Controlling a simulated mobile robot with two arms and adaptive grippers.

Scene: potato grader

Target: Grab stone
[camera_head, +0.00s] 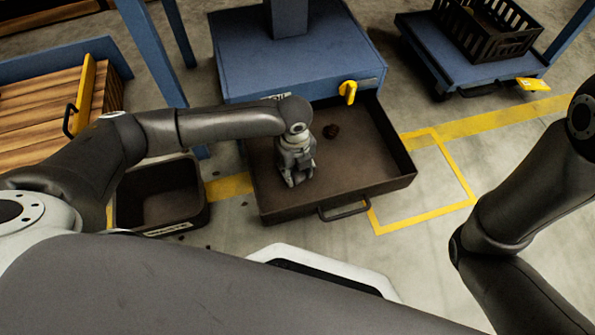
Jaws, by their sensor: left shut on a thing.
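My left gripper (297,178) points down inside the open dark drawer (365,180) of the blue machine, left of the drawer's middle. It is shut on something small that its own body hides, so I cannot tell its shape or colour.
The blue machine (290,65) with a yellow handle (348,91) stands behind the drawer. A dark bin (205,190) sits on the floor left of the drawer. A wheeled blue cart (440,55) carries a black crate (490,45). Yellow-marked floor (425,205) right of the drawer is clear.

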